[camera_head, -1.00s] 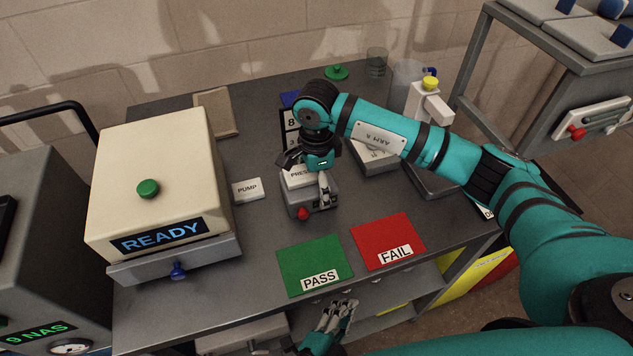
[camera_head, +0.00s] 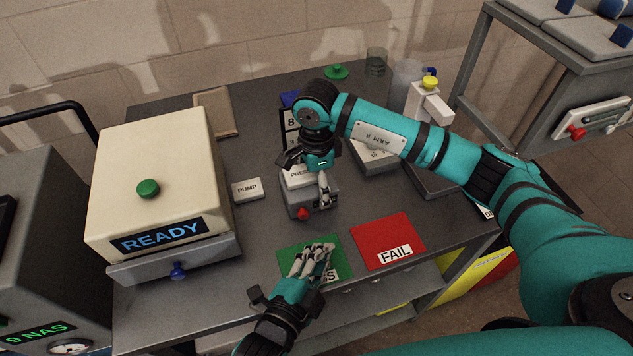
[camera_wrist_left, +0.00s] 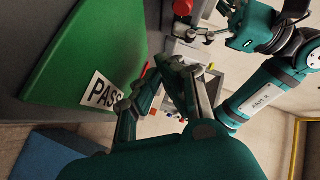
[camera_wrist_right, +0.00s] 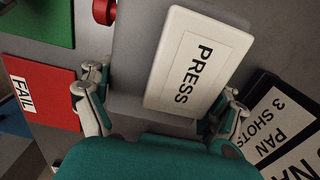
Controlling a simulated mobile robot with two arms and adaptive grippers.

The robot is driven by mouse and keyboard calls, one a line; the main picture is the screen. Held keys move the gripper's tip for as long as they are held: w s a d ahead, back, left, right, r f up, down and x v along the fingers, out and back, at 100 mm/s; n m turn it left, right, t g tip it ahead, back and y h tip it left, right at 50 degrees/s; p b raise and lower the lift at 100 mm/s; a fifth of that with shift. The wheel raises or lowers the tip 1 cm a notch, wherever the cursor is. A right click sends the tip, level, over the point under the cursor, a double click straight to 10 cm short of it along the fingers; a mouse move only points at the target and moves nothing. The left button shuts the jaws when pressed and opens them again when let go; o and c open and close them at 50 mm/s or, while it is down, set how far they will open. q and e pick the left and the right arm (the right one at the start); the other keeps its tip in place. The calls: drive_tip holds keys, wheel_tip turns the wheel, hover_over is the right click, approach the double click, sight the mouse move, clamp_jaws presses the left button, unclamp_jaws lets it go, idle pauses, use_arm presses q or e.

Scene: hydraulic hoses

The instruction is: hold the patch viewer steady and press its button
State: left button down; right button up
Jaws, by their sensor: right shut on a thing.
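The patch viewer (camera_head: 297,200) is a grey box with a white PRESS plate on top and a red button (camera_head: 303,213) on its front. My right gripper (camera_head: 313,178) is shut on it from above. In the right wrist view, the fingers sit on both sides of the PRESS plate (camera_wrist_right: 190,65), and the red button (camera_wrist_right: 104,12) shows at the top. My left gripper (camera_head: 326,247) hovers over the green PASS mat (camera_head: 290,257), in front of the viewer and apart from it. In the left wrist view, its fingertips (camera_wrist_left: 155,68) come together with nothing visible between them.
The red FAIL mat (camera_head: 385,235) lies right of the left gripper. A white PUMP block (camera_head: 247,189) and a large cream READY machine (camera_head: 155,150) stand left of the viewer. My right arm crosses the bench's right half.

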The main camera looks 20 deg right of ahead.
sight(311, 240)
use_arm(q)
drive_tip(key=shift+w, duration=2.35)
drive_tip(key=shift+w+a, duration=0.1)
drive_tip(key=shift+w, duration=0.35)
drive_tip(key=shift+w, duration=0.5)
drive_tip(key=shift+s, duration=1)
drive_tip(key=shift+s, duration=3)
